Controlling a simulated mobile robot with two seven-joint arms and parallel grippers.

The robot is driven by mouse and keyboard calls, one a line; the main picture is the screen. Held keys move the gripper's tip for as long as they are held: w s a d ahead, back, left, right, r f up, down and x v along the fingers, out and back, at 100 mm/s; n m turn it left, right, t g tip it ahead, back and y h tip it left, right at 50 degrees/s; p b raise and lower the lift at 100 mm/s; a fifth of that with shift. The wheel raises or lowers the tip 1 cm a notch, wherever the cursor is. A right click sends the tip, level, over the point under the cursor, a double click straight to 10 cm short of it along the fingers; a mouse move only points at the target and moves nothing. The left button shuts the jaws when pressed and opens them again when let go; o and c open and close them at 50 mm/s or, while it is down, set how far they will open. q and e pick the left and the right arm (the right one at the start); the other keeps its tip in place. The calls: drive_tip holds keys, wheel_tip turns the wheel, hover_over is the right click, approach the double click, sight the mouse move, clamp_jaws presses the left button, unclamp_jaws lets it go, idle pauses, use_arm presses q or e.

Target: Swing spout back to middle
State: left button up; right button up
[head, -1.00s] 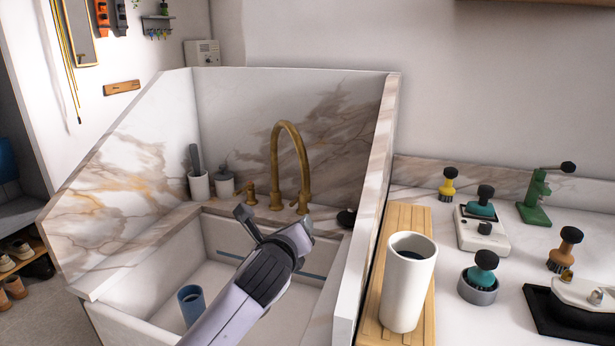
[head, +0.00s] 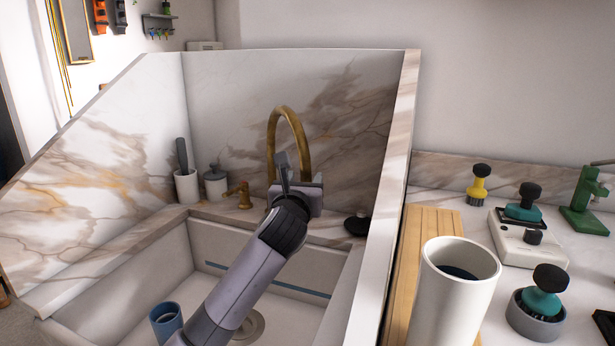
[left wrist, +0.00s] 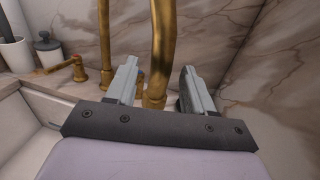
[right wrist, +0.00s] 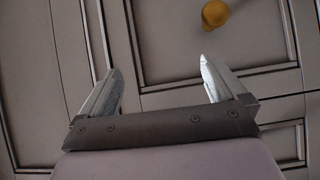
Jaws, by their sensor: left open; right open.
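The brass spout (head: 287,118) arches up from the back ledge of the marble sink (head: 190,255). Its lower part is hidden behind my left gripper in the head view. My left gripper (head: 291,168) is open in front of the spout. In the left wrist view the spout's upright pipe (left wrist: 162,50) shows between and just beyond the two fingers of my left gripper (left wrist: 155,82); I cannot tell whether either finger touches it. My right gripper (right wrist: 160,85) is open and empty in front of a panelled cabinet front.
A brass handle (head: 240,194) stands left of the spout, with a white cup (head: 186,186) and a lidded jar (head: 216,183) beyond. A blue cup (head: 166,322) is in the basin. A tall white cylinder (head: 455,295) and several brushes stand on the right counter.

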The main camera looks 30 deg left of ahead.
use_arm(q)
drive_tip(key=shift+x, duration=2.15)
clamp_jaws()
